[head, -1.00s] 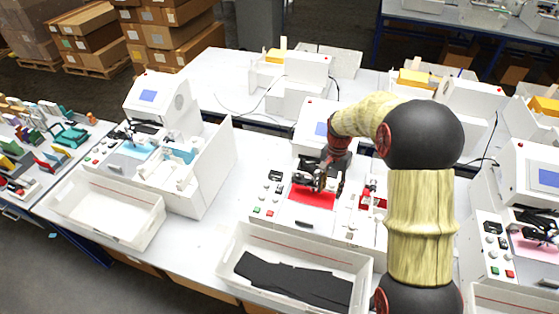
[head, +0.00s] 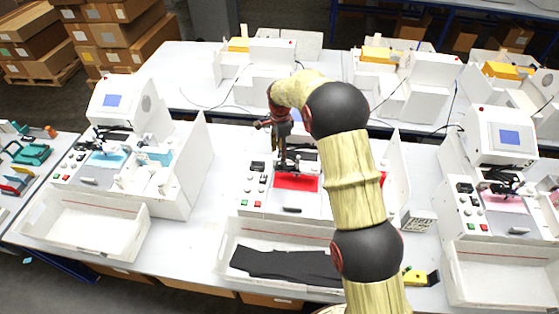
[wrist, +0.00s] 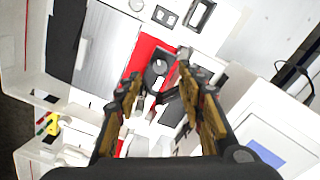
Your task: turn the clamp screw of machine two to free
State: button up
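The middle machine (head: 262,203) has a red mat (head: 296,182) and a black pen carriage (head: 290,164) above it. In the wrist view the red mat (wrist: 147,50) lies under the dark carriage parts (wrist: 160,69), which show a small pale round spot. The clamp screw is too small to make out for certain. My gripper (head: 274,123) is raised above and behind the carriage in the head view. In the wrist view my gripper (wrist: 157,72) has its fingers spread on either side of the carriage parts, with nothing visibly held.
A white tray (head: 228,262) with black sheets stands before the middle machine. Similar machines stand to the left (head: 85,180) and right (head: 470,215). White side panels (head: 198,150) rise between them. A yellow and black block (head: 421,277) lies right of the tray.

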aim_at(281, 164)
notch_tip(281, 164, down, 6)
jog(key=shift+d+f+p, duration=0.1)
jog(key=shift+p, duration=0.4)
jog(key=shift+c, duration=1.1)
jog(key=c, duration=0.7)
grip_shut()
